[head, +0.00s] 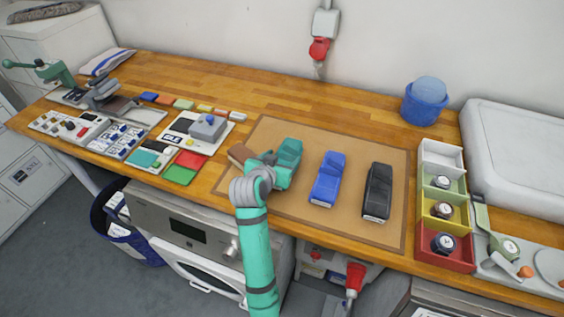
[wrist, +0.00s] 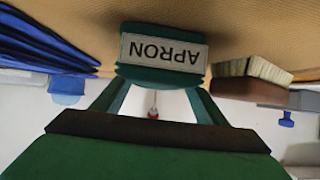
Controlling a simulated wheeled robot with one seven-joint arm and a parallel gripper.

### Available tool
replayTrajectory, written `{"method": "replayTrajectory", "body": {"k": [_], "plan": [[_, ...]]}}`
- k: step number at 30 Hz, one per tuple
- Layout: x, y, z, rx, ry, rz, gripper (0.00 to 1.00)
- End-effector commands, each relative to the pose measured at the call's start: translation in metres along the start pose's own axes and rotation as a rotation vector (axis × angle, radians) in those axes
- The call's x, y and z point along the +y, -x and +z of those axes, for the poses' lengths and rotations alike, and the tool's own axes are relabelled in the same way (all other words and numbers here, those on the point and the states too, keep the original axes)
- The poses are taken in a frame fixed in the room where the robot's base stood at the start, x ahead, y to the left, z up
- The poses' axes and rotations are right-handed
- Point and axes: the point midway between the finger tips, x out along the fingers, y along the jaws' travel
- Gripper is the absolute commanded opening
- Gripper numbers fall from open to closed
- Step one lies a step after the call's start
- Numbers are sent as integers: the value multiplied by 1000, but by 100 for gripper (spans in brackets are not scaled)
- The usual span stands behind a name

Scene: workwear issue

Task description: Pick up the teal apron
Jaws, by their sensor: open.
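The teal apron (head: 289,152) is a folded teal bundle on the tan mat, left of the blue bundle. In the wrist view its end (wrist: 128,75) shows close up, with a white label reading APRON upside down. My gripper (wrist: 156,95) is open, its two teal fingers spread and pointing at the apron. The label end lies just beyond the fingertips; whether they touch it I cannot tell. In the head view my arm's wrist covers the apron's lower left side, and the fingers are hard to make out.
A blue folded bundle (head: 328,180) and a black one (head: 377,192) lie right of the apron on the mat (head: 300,215). A brown item (head: 239,155) lies close on its left. Coloured bins (head: 441,158) stand farther right. The mat's back strip is clear.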

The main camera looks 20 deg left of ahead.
Motion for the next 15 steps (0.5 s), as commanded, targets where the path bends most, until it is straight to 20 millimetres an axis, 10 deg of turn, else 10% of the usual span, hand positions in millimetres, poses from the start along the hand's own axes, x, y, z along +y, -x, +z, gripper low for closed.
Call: {"method": "replayTrajectory", "body": {"k": [5,10,15], "plan": [[2,-1,0,-1,-1,2,66],[7,-2,-1,-1,-5,9,28],[9,-2,-2,0,-6,12,28]]}}
